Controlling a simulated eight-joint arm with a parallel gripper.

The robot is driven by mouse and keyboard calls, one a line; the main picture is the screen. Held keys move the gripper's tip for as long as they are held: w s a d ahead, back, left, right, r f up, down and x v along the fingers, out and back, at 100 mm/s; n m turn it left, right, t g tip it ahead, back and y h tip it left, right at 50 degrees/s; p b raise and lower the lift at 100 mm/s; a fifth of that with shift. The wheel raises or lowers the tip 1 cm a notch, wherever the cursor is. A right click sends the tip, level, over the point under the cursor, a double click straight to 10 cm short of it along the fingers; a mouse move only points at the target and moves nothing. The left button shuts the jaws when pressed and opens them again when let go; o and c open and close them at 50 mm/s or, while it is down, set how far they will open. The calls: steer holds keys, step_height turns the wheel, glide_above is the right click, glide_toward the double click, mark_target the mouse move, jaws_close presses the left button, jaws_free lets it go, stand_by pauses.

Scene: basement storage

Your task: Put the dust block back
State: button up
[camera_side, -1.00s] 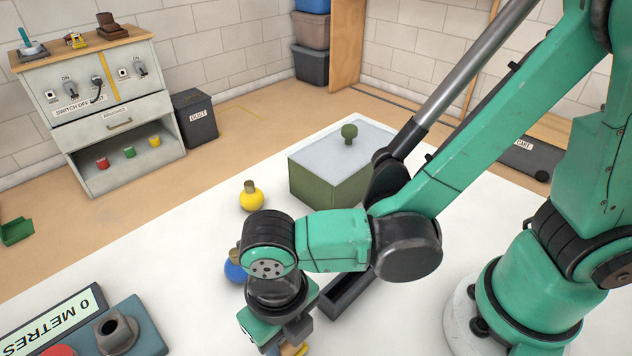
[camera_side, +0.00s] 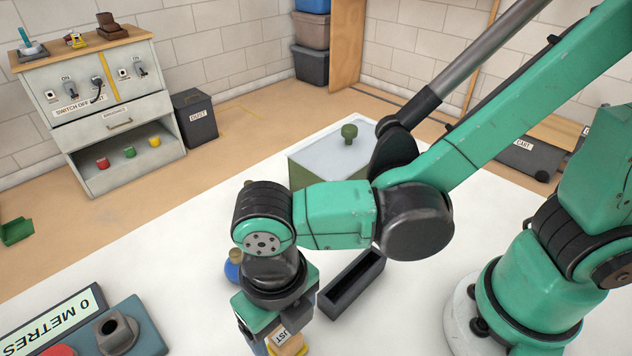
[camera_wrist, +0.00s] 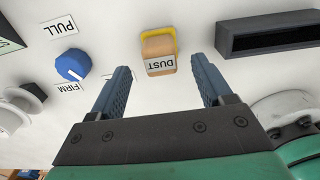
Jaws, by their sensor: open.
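The dust block (camera_wrist: 159,52) is a tan block with a white DUST label, with yellow along its edges. In the wrist view it is in line with the gap between my fingers, near their tips, and neither finger touches it. In the side view the block (camera_side: 289,345) shows only in part at the bottom, below my gripper, with its label partly hidden. My gripper (camera_wrist: 161,72) is open and empty. A long black open-topped trough (camera_side: 352,284) stands on the white table to the right of my gripper; it also shows in the wrist view (camera_wrist: 270,49).
A blue knob (camera_wrist: 72,65) sits by PULL and FIRM labels. A green box (camera_side: 300,175) with a knobbed pale lid stands behind my arm. A metre display (camera_side: 55,325) is at the lower left. A DUST bin (camera_side: 196,120) stands on the floor beside a cabinet.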

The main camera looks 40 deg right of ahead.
mark_target(285, 334)
step_height(285, 334, up, 9)
steer(key=w+d+m+t, duration=0.3)
steer(key=d+m, duration=0.7)
steer(key=m, duration=0.8)
steer(key=w+d+m+t, duration=0.4)
steer(key=d+m, duration=0.6)
steer(key=m, duration=0.8)
steer(key=shift+d+f, duration=0.2)
steer(key=shift+d, duration=0.1)
steer(key=shift+w, duration=0.1)
